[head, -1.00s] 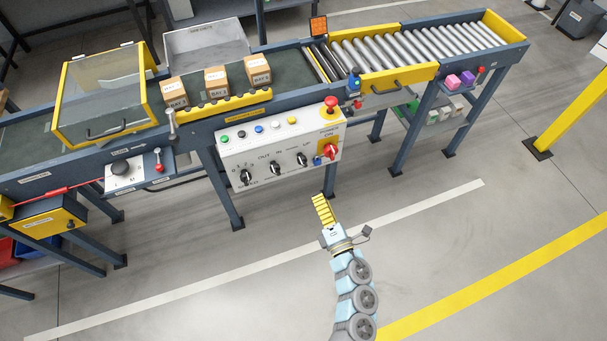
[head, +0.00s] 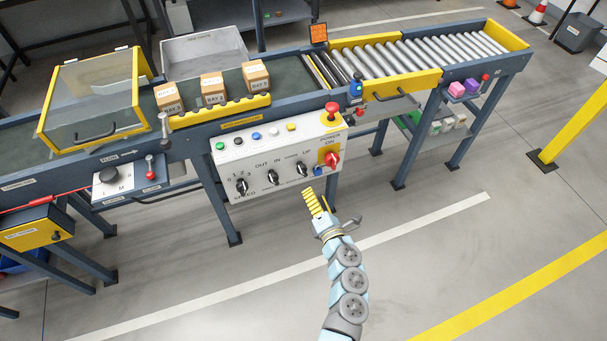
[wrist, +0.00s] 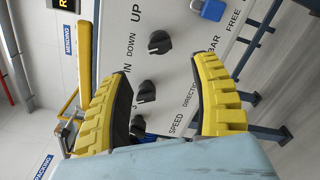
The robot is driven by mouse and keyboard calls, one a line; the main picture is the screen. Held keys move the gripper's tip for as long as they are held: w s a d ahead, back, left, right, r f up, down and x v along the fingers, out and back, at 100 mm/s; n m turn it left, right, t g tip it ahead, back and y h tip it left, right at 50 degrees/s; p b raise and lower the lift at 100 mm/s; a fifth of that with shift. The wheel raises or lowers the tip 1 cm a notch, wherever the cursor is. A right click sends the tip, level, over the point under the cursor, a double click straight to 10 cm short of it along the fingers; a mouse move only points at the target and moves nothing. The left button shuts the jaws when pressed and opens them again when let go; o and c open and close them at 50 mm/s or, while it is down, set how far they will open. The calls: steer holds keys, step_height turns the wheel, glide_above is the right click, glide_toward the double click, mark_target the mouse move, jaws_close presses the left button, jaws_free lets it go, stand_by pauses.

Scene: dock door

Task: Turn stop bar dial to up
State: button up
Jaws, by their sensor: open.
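The stop bar dial (head: 302,169) is a black knob on the white control panel (head: 225,158), between the direction dial (head: 273,178) and the red power switch (head: 332,160). In the wrist view, which is turned sideways, the stop bar dial (wrist: 159,42) shows beside the words UP and DOWN, just beyond the fingertips. In the wrist view my gripper (wrist: 163,68) is open and empty.
The speed dial (head: 242,187) is at the panel's left. A red mushroom button (head: 332,109) stands at its top right and a blue padlock-like piece (head: 318,171) hangs by the power switch. Conveyor legs (head: 225,215) stand below. The floor in front is clear.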

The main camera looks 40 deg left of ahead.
mark_target(304, 175)
steer(key=b+x, duration=0.2)
steer(key=x, duration=0.7)
steer(key=shift+w+a, duration=0.15)
steer(key=shift+a, duration=0.05)
jaws_close()
